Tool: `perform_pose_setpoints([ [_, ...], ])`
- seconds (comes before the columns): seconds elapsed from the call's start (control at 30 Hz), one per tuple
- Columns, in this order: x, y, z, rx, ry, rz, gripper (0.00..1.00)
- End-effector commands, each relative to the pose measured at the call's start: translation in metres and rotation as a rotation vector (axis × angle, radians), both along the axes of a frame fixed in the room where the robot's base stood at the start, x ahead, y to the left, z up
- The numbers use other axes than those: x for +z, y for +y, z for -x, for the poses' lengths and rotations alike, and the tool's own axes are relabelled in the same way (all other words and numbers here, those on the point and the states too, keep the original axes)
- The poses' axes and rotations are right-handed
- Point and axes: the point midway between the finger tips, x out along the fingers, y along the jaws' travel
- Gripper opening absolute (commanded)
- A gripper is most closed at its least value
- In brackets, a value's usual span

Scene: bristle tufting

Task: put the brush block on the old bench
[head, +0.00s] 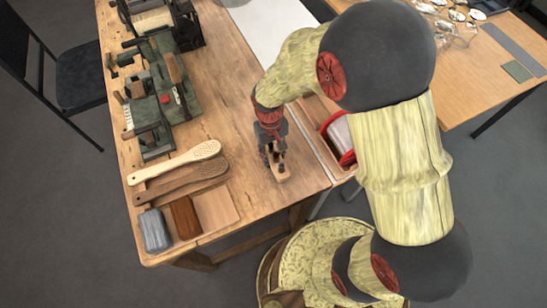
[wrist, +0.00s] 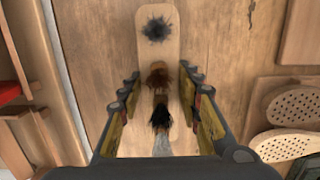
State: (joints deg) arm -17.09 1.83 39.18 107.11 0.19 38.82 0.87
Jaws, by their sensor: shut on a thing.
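The brush block (wrist: 176,35) is a pale wooden, round-ended paddle with dark, brown and black bristle tufts along it and a grey patch near my gripper. In the wrist view my gripper (wrist: 163,92) has a finger on each side of it and is shut on it. In the head view my gripper (head: 272,148) points down over the right part of the worn wooden bench (head: 235,100), with the block's end (head: 281,174) showing below it. I cannot tell whether the block touches the bench top. Part of it is hidden by my gripper.
Two drilled wooden brush bodies (head: 190,160), a grey block (head: 155,230) and a brown block (head: 186,217) lie at the bench's front left. Green tufting machinery (head: 165,90) stands behind them. A tray with a red-rimmed item (head: 340,135) is right of my gripper. Another table (head: 490,75) stands at right.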

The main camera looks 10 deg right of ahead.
Motion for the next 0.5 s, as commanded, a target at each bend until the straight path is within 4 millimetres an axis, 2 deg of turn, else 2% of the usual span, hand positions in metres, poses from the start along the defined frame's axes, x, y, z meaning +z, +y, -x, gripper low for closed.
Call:
perform_pose_setpoints([
  [0.03,-0.0113,0.0001,0.0005,0.000,0.002,0.001,0.06],
  [0.1,-0.0157,0.0003,-0.0001,0.000,0.000,0.000,0.06],
  [0.5,-0.0183,0.0005,-0.0003,0.000,-0.001,0.000,0.06],
])
